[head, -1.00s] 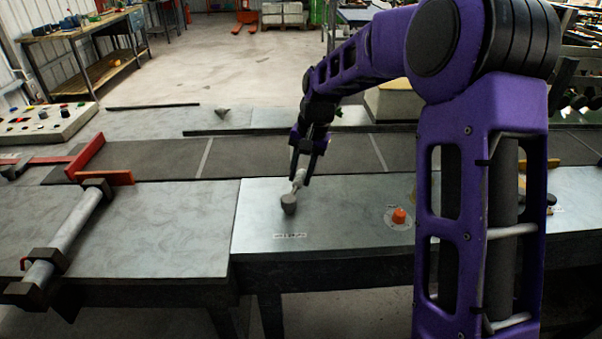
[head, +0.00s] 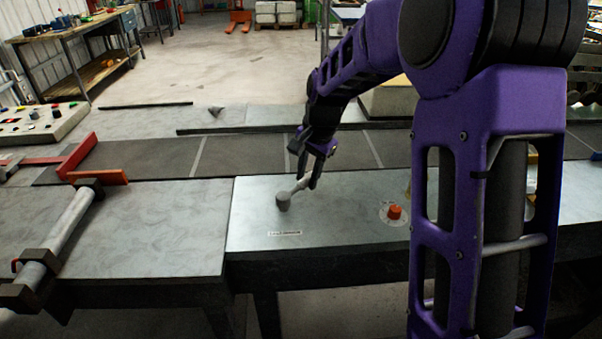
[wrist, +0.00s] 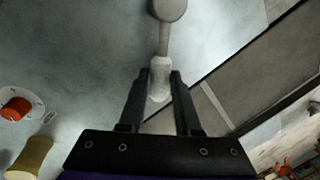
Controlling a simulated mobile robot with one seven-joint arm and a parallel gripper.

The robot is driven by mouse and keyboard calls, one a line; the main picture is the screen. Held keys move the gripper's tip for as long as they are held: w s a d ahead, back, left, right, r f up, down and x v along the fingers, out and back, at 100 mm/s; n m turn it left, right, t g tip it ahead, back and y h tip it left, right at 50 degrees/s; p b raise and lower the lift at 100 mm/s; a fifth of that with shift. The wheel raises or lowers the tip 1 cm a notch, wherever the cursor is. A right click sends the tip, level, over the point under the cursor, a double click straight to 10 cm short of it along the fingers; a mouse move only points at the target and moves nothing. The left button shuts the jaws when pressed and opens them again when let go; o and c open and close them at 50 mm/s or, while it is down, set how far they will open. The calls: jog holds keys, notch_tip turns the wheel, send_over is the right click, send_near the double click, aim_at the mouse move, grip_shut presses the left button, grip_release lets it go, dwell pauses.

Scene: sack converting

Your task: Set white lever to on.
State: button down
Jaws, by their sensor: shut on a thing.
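The white lever stands on the metal table top in the head view, with a grey round base (head: 283,201) and a pale handle (head: 301,184) leaning up and to the right. My gripper (head: 309,176) is shut on the handle's outer end. In the wrist view the white handle (wrist: 160,72) sits between the two dark fingers of my gripper (wrist: 159,78), and the grey base (wrist: 170,8) lies beyond at the top edge. A small white label (head: 285,233) lies in front of the base; its text is too small to read.
An orange knob (head: 394,212) on a round pale plate is right of the lever; it also shows in the wrist view (wrist: 15,109). A yellowish object (wrist: 32,155) stands near it. A dark conveyor belt (head: 240,155) runs behind. The table front is clear.

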jog(key=s+m, duration=0.1)
jog(key=d+m, duration=0.1)
jog(key=m, duration=0.1)
jog(key=s+m, duration=0.1)
jog(key=shift+s+d+r+m+h, duration=0.1)
jog(key=shift+s+d+m+h, duration=0.2)
jog(key=shift+s+h, duration=0.1)
jog(key=shift+s+d+m+t+h+p, duration=0.15)
jog(key=shift+s+m+h+p, duration=0.1)
jog(key=shift+s+m, duration=0.7)
jog(key=shift+s+d+m+t+h+p, duration=0.2)
jog(key=shift+s+m, duration=0.35)
jog(key=shift+m, duration=0.8)
jog(key=c, duration=0.6)
grip_release()
